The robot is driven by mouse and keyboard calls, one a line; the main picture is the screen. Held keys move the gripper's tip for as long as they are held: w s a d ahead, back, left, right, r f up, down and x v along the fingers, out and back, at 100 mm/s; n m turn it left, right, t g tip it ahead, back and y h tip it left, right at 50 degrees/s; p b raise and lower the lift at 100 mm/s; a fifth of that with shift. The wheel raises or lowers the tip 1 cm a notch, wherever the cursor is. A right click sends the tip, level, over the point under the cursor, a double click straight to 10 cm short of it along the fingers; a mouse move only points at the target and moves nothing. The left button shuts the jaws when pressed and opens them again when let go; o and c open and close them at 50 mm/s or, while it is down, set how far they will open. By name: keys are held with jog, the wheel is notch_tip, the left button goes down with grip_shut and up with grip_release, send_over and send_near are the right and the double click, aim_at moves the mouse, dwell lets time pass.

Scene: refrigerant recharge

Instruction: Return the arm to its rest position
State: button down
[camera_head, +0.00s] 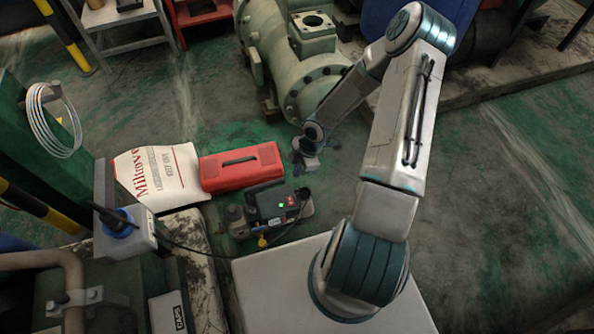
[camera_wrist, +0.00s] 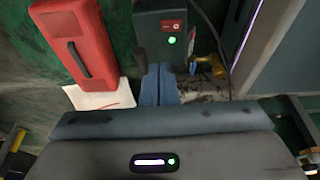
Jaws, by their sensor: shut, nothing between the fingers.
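My arm reaches from its base at the lower middle of the head view, up and over to the left. My gripper (camera_head: 306,163) hangs just right of the red toolbox and above the dark machine. In the wrist view its two blue-grey fingers (camera_wrist: 160,84) are together, with nothing between them. The dark machine (camera_head: 278,206) has a green light and a red switch on top. It also shows in the wrist view (camera_wrist: 157,22), beyond the fingertips.
A red toolbox (camera_head: 241,167) lies beside a white printed sack (camera_head: 160,178). A grey box with a blue cap (camera_head: 124,238) has a black hose leading toward the machine. Large green pipework (camera_head: 297,70) stands behind. Open floor (camera_head: 490,200) lies to the right.

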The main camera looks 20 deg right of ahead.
dwell(0.4)
jog(key=s+d+r+m+h+p, duration=0.1)
jog(key=d+r+m+h+p, duration=0.2)
jog(key=r, duration=0.8)
jog(key=d+r+m+p, duration=0.15)
jog(key=r+p, duration=0.35)
jog(key=r, duration=0.7)
jog(key=s+d+r+m+h+p, duration=0.1)
jog(key=r+m+h+p, duration=0.2)
jog(key=r, duration=0.8)
jog(key=s+a+r+m+t+y+p, duration=0.1)
jog(key=s+a+r+m+p, duration=0.1)
jog(key=r, duration=0.8)
jog(key=s+a+r+m+t+y+p, duration=0.1)
jog(key=s+r+m+p, duration=0.4)
jog(key=r, duration=0.5)
jog(key=s+a+r+m+p, duration=0.4)
jog(key=s+r+p, duration=0.2)
jog(key=r, duration=0.4)
jog(key=shift+s+r+t+y+p, duration=0.15)
jog(key=shift+r+t+y+p, duration=0.2)
jog(key=shift+t+y+p, duration=0.05)
jog(key=shift+a, duration=0.1)
